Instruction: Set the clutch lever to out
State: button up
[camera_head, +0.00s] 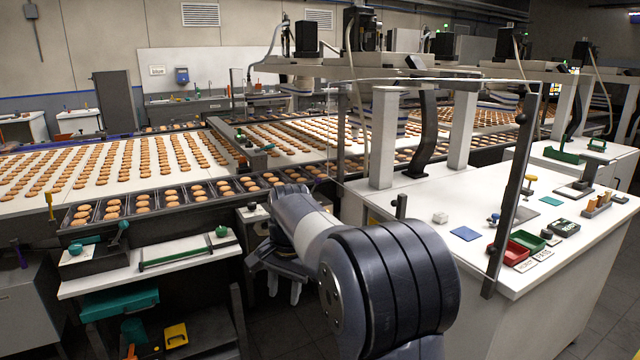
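No label marks the clutch lever, so I cannot tell which control it is. A dark box with a teal handle (85,241) and a short upright dark teal lever (122,230) stands at the left end of the white side bench. A green knob (221,231) sits on a pale block at that bench's right end. A small dark knob (251,206) tops a box beside my arm. My gripper (284,287) hangs below my wrist, right of the bench, touching no lever that I can see.
A conveyor with biscuit trays (130,203) runs behind the bench. A white worktable (400,250) with a red bin (516,252) and a dark slanted post (511,190) stands to the right. Floor shows between bench and worktable, partly behind my arm.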

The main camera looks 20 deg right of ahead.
aim_at(318, 180)
jog(key=i+z, duration=0.15)
jog(key=i, duration=0.3)
jog(key=i+z, duration=0.2)
jog(key=i, duration=0.25)
jog(key=i+z, duration=0.15)
jog(key=i, duration=0.35)
jog(key=i+j+z, duration=0.15)
jog(key=i, duration=0.3)
jog(key=i+j+z, duration=0.15)
jog(key=i, duration=0.25)
jog(key=i+j+z, duration=0.2)
jog(key=i+j, duration=0.15)
jog(key=i, duration=0.1)
